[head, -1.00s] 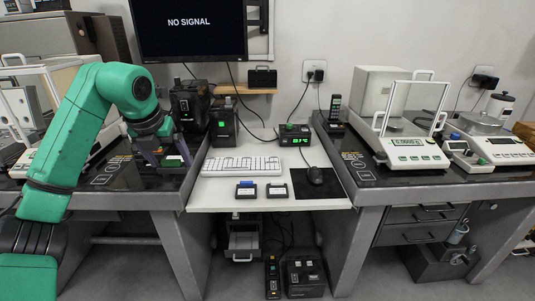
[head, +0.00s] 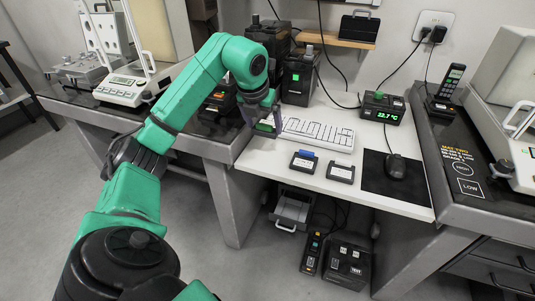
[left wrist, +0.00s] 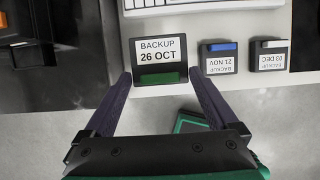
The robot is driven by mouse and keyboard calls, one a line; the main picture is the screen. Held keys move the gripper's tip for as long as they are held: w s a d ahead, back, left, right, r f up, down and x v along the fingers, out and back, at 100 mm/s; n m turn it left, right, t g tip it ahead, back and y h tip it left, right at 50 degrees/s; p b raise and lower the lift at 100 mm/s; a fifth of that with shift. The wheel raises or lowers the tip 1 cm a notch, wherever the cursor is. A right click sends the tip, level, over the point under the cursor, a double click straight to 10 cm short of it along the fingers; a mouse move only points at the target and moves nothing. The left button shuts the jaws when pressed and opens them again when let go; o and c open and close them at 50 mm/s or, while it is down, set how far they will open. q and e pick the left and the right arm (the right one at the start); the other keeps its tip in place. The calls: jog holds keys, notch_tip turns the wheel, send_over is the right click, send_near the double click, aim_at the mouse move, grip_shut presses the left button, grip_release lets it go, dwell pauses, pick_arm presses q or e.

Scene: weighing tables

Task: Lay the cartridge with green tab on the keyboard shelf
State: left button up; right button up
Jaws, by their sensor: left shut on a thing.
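The cartridge with the green tab (left wrist: 160,50), black with a white "BACKUP 26 OCT" label, is between the fingertips of my left gripper (left wrist: 160,80) in the left wrist view. The cartridge appears over the left part of the white keyboard shelf (head: 345,112). Whether it touches the shelf is unclear. My right gripper is not in view.
On the shelf, a blue-tab cartridge (head: 304,162) and a white-tab cartridge (head: 341,172) lie in front of the white keyboard (head: 318,134). A mouse (head: 396,165) on a black mat (head: 375,183) is at right. Bare shelf lies around the cartridges.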

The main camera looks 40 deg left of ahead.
aim_at(256, 128)
pick_arm(q)
notch_tip(256, 128, down, 9)
jog(key=shift+s+f+b, duration=0.1)
jog(key=shift+s+b, duration=0.05)
jog(key=shift+b, duration=0.6)
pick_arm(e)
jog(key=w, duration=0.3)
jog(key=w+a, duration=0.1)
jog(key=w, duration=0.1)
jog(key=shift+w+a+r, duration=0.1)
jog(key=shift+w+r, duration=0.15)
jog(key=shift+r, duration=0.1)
pick_arm(q)
jog(key=shift+f, duration=0.1)
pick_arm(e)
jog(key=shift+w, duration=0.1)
pick_arm(q)
jog(key=o, duration=1)
jog(key=shift+o, duration=0.2)
jog(key=p+v, duration=0.1)
jog(key=v, duration=1.1)
jog(key=shift+p, duration=0.3)
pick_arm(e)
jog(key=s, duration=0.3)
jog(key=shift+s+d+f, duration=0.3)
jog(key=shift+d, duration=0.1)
pick_arm(q)
jog(key=shift+d, duration=0.1)
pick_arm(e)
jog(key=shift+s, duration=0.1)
